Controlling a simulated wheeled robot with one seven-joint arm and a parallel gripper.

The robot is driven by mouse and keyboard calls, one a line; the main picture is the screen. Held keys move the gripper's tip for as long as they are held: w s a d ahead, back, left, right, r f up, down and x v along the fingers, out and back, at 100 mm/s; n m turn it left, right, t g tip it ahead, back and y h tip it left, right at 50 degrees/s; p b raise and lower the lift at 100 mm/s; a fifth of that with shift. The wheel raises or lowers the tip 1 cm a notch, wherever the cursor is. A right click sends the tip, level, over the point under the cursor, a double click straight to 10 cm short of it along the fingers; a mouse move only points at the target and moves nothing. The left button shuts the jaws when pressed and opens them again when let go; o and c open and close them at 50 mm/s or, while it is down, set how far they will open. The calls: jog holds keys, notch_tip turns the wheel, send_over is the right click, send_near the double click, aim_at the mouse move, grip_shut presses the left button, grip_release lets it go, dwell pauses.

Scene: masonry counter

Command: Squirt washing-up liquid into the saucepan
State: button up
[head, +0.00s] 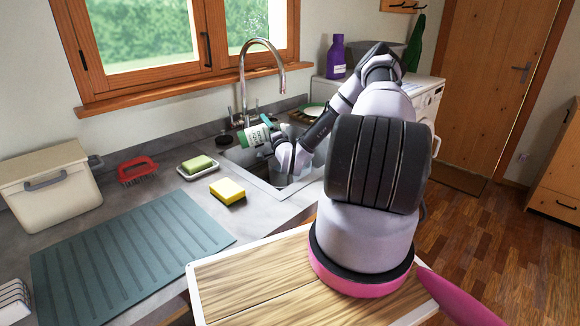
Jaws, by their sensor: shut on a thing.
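A green-and-white bottle (253,136), seemingly the washing-up liquid, is held tilted above the left edge of the sink. My gripper (276,138) is shut on it; the fingers are small and partly hidden by the bottle and my wrist. I cannot make out the saucepan for sure. The metal sink (262,178) lies below my gripper, and my arm covers much of its inside and right part.
A tall tap (243,75) rises behind the bottle. A yellow sponge (228,190), a soap dish (198,170), a red brush (138,170) and a cream bin (50,187) stand left. The ribbed blue-grey mat (125,255) is empty. A purple bottle (337,57) stands farther back.

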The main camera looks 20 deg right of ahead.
jog(key=shift+m, duration=0.3)
dwell(0.5)
jog(key=shift+r+m+h, duration=0.4)
jog(key=shift+r+m, duration=0.05)
jog(key=shift+m, duration=0.25)
dwell(2.9)
